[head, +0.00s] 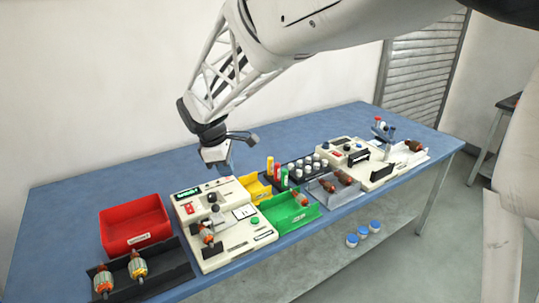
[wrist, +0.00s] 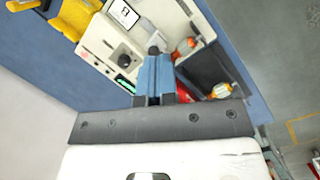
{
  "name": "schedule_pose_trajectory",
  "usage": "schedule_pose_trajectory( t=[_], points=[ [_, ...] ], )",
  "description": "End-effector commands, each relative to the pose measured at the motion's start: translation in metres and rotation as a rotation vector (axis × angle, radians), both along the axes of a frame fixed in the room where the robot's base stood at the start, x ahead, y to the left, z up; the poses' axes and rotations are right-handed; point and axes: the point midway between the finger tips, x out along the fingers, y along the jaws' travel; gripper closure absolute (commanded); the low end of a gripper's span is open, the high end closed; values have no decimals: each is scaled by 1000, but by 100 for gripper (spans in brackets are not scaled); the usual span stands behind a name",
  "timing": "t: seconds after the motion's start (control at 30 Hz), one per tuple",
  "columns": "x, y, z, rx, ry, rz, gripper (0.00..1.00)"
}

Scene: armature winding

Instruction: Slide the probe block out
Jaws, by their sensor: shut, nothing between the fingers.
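The cream tester (head: 225,225) stands at the front left of the blue table, with a green display, a red switch, dark knobs and an orange-and-dark armature (head: 207,236) on it. A dark knobbed block (head: 217,214) on its top may be the probe block; I cannot tell for sure. My gripper (head: 229,167) is above the tester's back edge, its fingers shut and empty. In the wrist view the blue fingers (wrist: 154,62) point at the tester (wrist: 112,42). A small dark part (wrist: 154,50) shows at their tips; whether they touch it is unclear.
A red bin (head: 134,222) and a dark tray (head: 165,265) with two armatures lie left of the tester. Yellow (head: 256,188) and green (head: 289,213) bins stand right of it. A second cream tester (head: 376,172) is farther right. The table behind is clear.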

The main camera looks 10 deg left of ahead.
Motion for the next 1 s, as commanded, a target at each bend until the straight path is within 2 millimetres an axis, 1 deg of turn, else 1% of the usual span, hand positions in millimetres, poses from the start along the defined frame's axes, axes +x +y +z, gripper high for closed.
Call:
schedule_pose_trajectory(
  t=[0.03,0.3,0.4,0.5,0.6,0.7,1.0],
  points=[
    [-1,16,-6,-11,6,36,100],
    [-7,92,-32,-66,31,232,100],
    [-11,114,-41,-82,38,291,100],
    [-14,132,-48,-96,43,337,100],
    [-17,144,-52,-105,47,369,100],
    [-18,150,-55,-110,49,385,100],
    [-19,152,-56,-112,51,392,100]
  ],
)
